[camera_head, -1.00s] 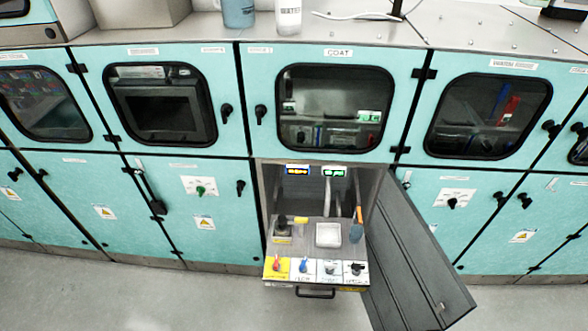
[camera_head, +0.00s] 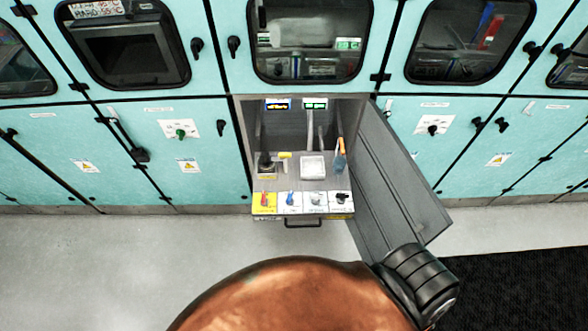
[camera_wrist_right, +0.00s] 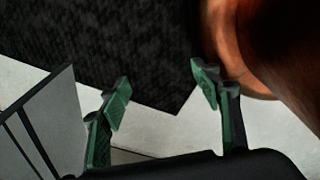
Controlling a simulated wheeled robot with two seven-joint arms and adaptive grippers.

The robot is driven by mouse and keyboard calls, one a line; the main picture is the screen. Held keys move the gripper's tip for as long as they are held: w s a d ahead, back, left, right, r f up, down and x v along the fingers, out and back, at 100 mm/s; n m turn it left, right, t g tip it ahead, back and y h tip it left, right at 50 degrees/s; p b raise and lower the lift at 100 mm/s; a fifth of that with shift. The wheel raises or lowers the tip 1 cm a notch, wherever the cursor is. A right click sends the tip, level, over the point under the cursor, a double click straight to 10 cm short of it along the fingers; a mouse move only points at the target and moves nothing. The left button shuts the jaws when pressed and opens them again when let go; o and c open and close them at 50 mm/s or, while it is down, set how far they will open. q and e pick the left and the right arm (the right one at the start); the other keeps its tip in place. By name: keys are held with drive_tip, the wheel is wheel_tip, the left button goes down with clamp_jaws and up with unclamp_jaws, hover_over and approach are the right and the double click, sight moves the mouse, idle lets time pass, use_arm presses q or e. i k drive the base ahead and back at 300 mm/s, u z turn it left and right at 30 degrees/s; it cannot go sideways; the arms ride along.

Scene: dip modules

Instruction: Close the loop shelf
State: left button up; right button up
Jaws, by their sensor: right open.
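The loop shelf (camera_head: 312,172) is pulled out of the open lower cabinet in the head view. Its front panel (camera_head: 303,203) carries several colored knobs, with a dark handle (camera_head: 303,223) below. On it are a white square dish, a dark bottle and an orange-topped item. The grey cabinet door (camera_head: 400,180) hangs open to the right. My right gripper (camera_wrist_right: 160,92) is open and empty in the right wrist view, over the floor, with a grey panel edge at its left. The shelf does not show in that view. My left gripper is in no view.
Teal cabinets with windows line the wall, such as the upper cabinet (camera_head: 228,20). Pale floor (camera_head: 120,260) is free in front of them. A black mat (camera_head: 520,290) lies at the right. My copper-colored body part fills the bottom middle.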

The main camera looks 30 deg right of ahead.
sight(309, 172)
drive_tip(key=z, duration=1.05)
drive_tip(key=k, duration=0.55)
drive_tip(key=u, duration=0.55)
